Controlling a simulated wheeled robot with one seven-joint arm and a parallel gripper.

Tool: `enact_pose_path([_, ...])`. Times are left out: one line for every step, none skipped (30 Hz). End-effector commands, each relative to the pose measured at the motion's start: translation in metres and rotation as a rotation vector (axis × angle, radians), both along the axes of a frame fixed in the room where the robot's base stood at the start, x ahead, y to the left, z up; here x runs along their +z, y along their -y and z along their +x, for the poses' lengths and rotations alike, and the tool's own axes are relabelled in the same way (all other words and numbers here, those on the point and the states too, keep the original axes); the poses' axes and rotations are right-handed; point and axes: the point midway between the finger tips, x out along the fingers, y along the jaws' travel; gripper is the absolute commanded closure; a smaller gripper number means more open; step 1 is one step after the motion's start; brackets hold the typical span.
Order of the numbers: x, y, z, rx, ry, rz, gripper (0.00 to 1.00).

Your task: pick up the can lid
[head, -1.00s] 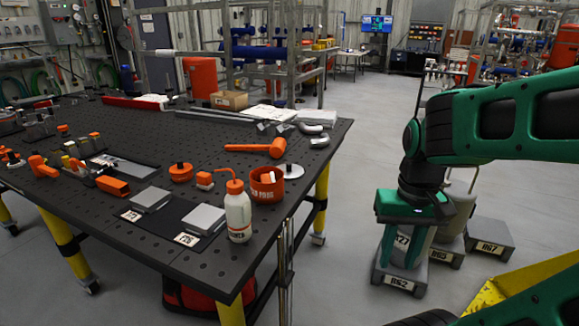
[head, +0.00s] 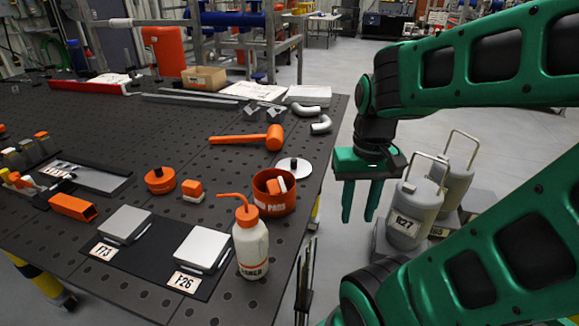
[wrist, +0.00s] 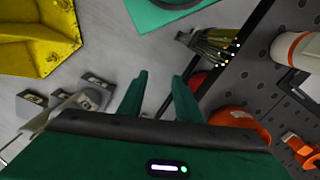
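The can lid (head: 294,168) is a pale round disc with a small dark knob. It lies on the dark perforated table near its right edge, just behind the orange can (head: 272,196). The can has pads lettering and stands open with things inside. My gripper (head: 360,208) points down, open and empty, in the air to the right of the table edge and apart from the lid. In the wrist view my gripper (wrist: 159,88) shows its two fingers spread with nothing between them. The orange can (wrist: 240,122) is partly hidden there, and I cannot make out the lid.
A white bottle with an orange spout (head: 250,243) stands in front of the can. An orange mallet (head: 250,137) lies behind the lid, with grey pipe elbows (head: 320,124) farther back.

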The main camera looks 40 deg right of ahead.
Motion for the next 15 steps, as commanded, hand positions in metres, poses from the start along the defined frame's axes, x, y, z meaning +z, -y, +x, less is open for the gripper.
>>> enact_pose_path([0.0, 0.0, 0.0, 0.0, 0.0, 0.0, 0.69])
enact_pose_path([0.0, 0.0, 0.0, 0.0, 0.0, 0.0, 0.62])
enact_pose_path([0.002, 0.0, -0.002, -0.002, 0.002, 0.0, 0.52])
enact_pose_path([0.005, 0.0, -0.008, -0.008, 0.011, -0.001, 0.45])
enact_pose_path([0.008, 0.001, -0.008, -0.018, 0.013, -0.003, 0.38])
enact_pose_path([0.011, 0.002, -0.004, -0.04, 0.014, -0.006, 0.28])
enact_pose_path([0.013, 0.002, 0.001, -0.065, 0.013, -0.01, 0.21])
enact_pose_path([0.017, 0.003, 0.007, -0.094, 0.011, -0.014, 0.14])
enact_pose_path([0.022, 0.005, 0.018, -0.143, 0.009, -0.02, 0.04])
enact_pose_path([0.026, 0.008, 0.028, -0.184, 0.009, -0.024, 0.0])
enact_pose_path([0.031, 0.009, 0.038, -0.231, 0.008, -0.029, 0.0])
enact_pose_path([0.037, 0.013, 0.054, -0.3, 0.008, -0.036, 0.0])
enact_pose_path([0.042, 0.015, 0.067, -0.355, 0.008, -0.041, 0.0])
enact_pose_path([0.046, 0.017, 0.08, -0.412, 0.008, -0.045, 0.0])
enact_pose_path([0.052, 0.018, 0.098, -0.487, 0.01, -0.05, 0.0])
